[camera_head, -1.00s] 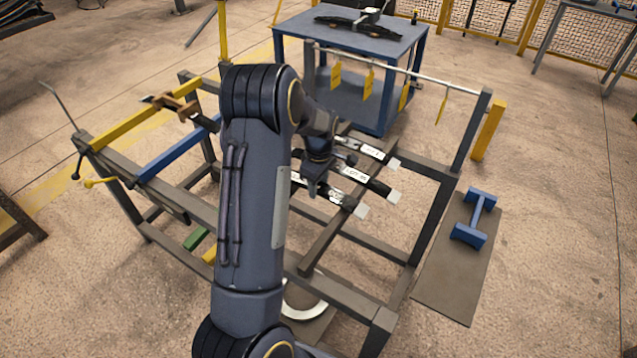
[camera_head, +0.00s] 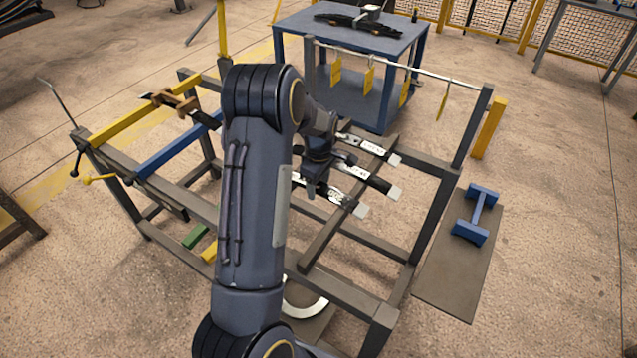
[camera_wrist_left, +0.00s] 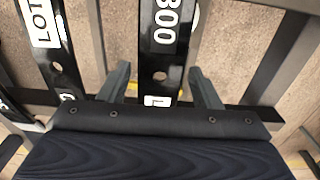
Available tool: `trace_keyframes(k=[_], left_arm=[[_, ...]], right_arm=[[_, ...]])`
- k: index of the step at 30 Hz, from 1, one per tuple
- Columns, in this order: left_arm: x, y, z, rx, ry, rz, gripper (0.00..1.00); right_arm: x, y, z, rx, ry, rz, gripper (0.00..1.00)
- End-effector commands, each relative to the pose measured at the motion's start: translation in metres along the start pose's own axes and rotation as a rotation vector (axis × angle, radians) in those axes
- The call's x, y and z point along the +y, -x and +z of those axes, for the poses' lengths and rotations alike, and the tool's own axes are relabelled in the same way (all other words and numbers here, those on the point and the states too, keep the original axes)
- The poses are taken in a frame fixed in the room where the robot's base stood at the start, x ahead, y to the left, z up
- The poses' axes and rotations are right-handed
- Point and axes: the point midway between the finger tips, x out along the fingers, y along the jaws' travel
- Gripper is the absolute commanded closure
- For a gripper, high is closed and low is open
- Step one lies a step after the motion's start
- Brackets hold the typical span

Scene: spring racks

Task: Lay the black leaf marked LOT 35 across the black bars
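Three black leaves with white labels lie side by side across the grey rack: a far one (camera_head: 375,149), a middle one (camera_head: 355,171) and a near one (camera_head: 337,196). Their labels are too small to read in the head view. My left gripper (camera_head: 318,180) is over their left parts and hides some of them. In the left wrist view my open fingers (camera_wrist_left: 162,88) stand either side of a black leaf (camera_wrist_left: 160,60) whose label shows "300". Another leaf (camera_wrist_left: 50,45) left of it shows "LOT", its number cut off. I cannot pick out the black bars surely.
A yellow bar (camera_head: 140,122) and a blue bar (camera_head: 175,150) stand at the rack's left. Yellow tags (camera_head: 369,80) hang from a rail behind. A blue table (camera_head: 300,25) stands at the back. A blue stand (camera_head: 478,213) is on a floor plate at right.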

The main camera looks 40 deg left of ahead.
Motion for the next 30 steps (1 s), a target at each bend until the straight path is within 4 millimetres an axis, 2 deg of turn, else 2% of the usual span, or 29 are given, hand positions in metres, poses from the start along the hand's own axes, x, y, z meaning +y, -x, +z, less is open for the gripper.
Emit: trace_keyframes(k=[3,11,14,24,30], left_arm=[[0.0,0.0,0.0,0.0,0.0,-0.001,0.31],[-0.001,0.0,0.0,-0.001,0.0,-0.004,0.31],[0.0,0.01,0.0,0.0,0.0,-0.001,0.31],[0.001,0.065,0.0,0.0,0.0,0.002,0.31],[0.0,0.077,0.0,0.0,0.0,-0.001,0.31]], right_arm=[[0.0,0.0,0.0,0.0,0.0,0.0,1.0],[0.0,0.0,0.0,0.0,0.0,0.0,1.0],[0.0,-0.001,0.0,0.0,0.0,0.0,1.0],[0.001,-0.003,0.001,0.0,0.0,0.0,1.0],[0.001,-0.003,0.001,0.0,0.0,0.0,1.0]])
